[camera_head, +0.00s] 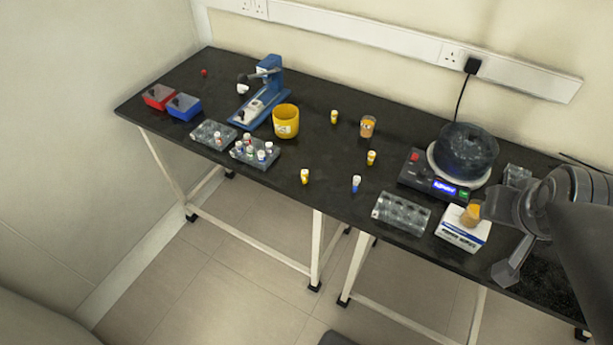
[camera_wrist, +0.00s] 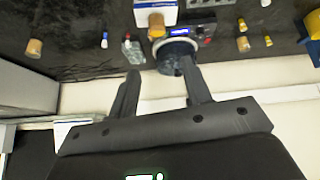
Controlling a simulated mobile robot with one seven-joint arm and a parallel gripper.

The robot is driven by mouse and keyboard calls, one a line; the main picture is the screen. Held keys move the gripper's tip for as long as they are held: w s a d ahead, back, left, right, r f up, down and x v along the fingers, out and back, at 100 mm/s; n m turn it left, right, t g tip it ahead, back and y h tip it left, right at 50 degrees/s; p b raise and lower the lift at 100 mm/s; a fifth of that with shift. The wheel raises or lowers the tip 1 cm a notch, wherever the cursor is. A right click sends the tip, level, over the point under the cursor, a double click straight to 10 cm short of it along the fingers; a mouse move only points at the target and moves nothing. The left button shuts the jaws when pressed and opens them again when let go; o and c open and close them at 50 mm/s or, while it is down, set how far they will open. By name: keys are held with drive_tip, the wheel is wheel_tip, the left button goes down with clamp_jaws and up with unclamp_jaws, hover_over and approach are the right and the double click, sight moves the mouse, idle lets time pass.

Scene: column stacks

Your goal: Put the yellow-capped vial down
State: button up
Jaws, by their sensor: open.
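Three yellow-capped vials stand upright on the black bench (camera_head: 330,200): one near the front edge (camera_head: 305,177), one in the middle (camera_head: 371,158) and one farther back (camera_head: 334,117). I cannot tell which one the task means. Two small yellow-topped vials also show in the wrist view (camera_wrist: 241,24), (camera_wrist: 268,40). My gripper (camera_head: 494,243) is at the right end of the bench, well away from all three vials. In the wrist view its two fingers (camera_wrist: 160,68) are spread with nothing between them.
An orange-filled jar (camera_head: 471,214) stands on a white balance (camera_head: 462,236) close to my gripper. A round dark device (camera_head: 466,150), a clear rack (camera_head: 401,214), a blue-capped vial (camera_head: 356,184) and a yellow tub (camera_head: 285,121) occupy the bench. Bare surface lies around the vials.

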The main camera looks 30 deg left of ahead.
drive_tip(key=w+a+f+n+t+y, duration=0.1)
drive_tip(key=w+a+f+n, duration=0.2)
drive_tip(key=w+a+f, duration=0.45)
drive_tip(key=n+y, duration=0.7)
drive_tip(key=y, duration=0.3)
approach(307, 178)
drive_tip(key=shift+w+a+g, duration=0.1)
drive_tip(key=shift+a+g, duration=0.1)
drive_tip(key=shift+g, duration=0.2)
drive_tip(key=shift+y, duration=0.3)
drive_tip(key=x, duration=0.4)
drive_tip(key=shift+w+a+f, duration=0.1)
drive_tip(key=shift+a+f, duration=0.05)
drive_tip(key=shift+a, duration=0.15)
drive_tip(key=shift+w+d+x, duration=0.1)
drive_tip(key=shift+w+x, duration=0.05)
drive_tip(key=shift+x, duration=1.35)
drive_tip(key=shift+w+d+x, duration=0.1)
drive_tip(key=shift+x, duration=1.45)
drive_tip(key=shift+d+f, duration=0.1)
drive_tip(key=shift+c, duration=0.4)
clamp_jaws()
